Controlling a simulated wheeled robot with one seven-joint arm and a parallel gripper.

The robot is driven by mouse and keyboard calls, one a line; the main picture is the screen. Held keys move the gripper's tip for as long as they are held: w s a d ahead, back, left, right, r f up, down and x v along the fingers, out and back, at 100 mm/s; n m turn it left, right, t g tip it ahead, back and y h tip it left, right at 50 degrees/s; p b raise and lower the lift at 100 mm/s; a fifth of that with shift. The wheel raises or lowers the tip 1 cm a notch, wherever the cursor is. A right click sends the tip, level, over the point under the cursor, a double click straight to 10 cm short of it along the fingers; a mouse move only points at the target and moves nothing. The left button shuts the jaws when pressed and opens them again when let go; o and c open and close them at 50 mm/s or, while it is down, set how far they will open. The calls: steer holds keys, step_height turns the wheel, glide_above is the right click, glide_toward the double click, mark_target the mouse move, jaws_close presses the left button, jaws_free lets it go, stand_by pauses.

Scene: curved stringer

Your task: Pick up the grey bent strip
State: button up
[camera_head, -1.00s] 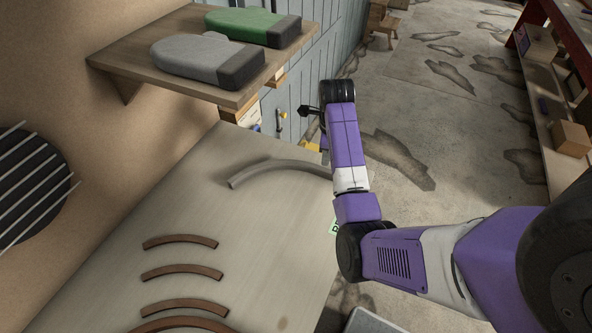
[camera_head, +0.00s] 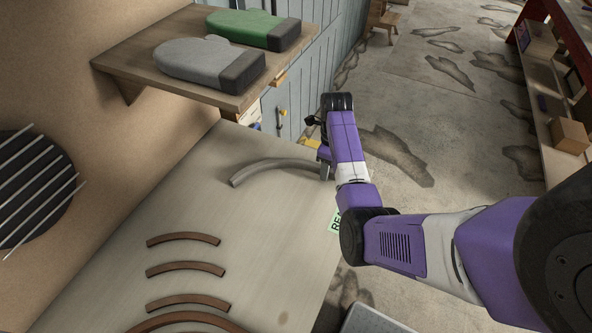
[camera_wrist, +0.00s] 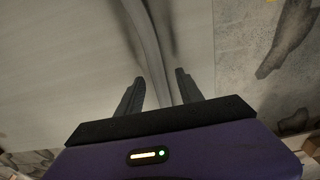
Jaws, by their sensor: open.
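The grey bent strip (camera_head: 262,168) lies on the pale table in the head view, curving from its left end to the right, where my arm hides its far end. In the wrist view the strip (camera_wrist: 146,38) runs down from the top edge towards the space between my fingers. My gripper (camera_wrist: 160,84) is open, one dark finger on each side of the strip's line. In the head view my gripper (camera_head: 326,166) points down at the strip's right part, near the table edge. I cannot tell how far the fingertips are above the table.
Several brown curved strips (camera_head: 185,268) lie nearer on the table (camera_head: 262,262). A shelf (camera_head: 120,62) with a grey mitt (camera_head: 205,60) and a green mitt (camera_head: 250,28) juts out above the table's far left. The floor (camera_head: 420,130) is open to the right.

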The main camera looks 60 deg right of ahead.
jaws_close()
stand_by(1.4)
